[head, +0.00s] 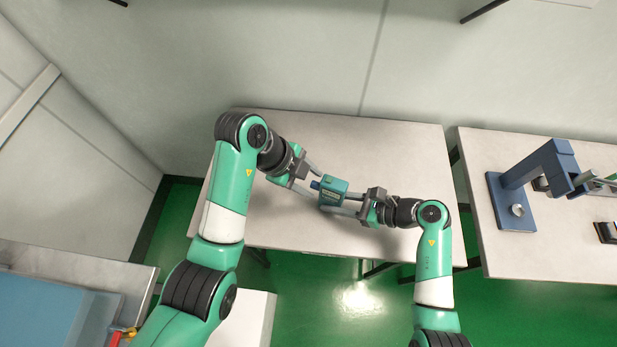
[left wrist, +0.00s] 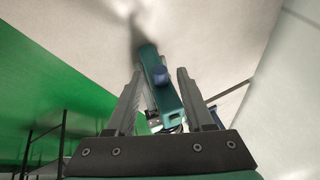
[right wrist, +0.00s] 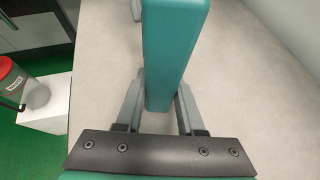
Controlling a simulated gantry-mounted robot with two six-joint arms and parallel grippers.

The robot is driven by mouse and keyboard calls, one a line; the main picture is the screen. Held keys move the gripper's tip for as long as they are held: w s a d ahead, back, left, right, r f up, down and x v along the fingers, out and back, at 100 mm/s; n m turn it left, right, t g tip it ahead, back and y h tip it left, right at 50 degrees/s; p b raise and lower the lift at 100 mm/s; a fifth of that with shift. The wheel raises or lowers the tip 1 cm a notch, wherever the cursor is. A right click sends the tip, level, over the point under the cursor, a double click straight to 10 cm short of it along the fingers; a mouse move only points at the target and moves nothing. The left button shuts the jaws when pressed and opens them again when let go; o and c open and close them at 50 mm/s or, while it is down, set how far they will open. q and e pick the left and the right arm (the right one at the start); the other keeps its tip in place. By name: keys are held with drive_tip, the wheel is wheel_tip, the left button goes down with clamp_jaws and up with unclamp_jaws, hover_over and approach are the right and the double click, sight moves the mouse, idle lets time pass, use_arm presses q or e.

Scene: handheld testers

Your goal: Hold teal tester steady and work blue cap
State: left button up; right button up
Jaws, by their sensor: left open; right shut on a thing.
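The teal tester (head: 333,191) is held above the middle of the table, and its blue cap (head: 315,185) points left toward my left gripper. My right gripper (head: 343,201) is shut on the tester's body from the right. In the right wrist view the teal body (right wrist: 174,50) stands between the fingers, which hide part of its lower sides. My left gripper (head: 313,182) is open at the cap end. In the left wrist view the blue cap (left wrist: 160,76) lies between the spread fingers, with a gap visible on each side.
The pale table (head: 290,233) is bare around the grippers. A second table (head: 550,245) on the right carries a blue stand (head: 515,200) and small dark items. A white box (head: 258,318) stands below the table's front edge. A wall rises behind the table.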

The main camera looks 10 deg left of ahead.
use_arm(q)
clamp_jaws()
idle(0.4)
drive_tip(key=shift+r, duration=0.1)
idle(1.4)
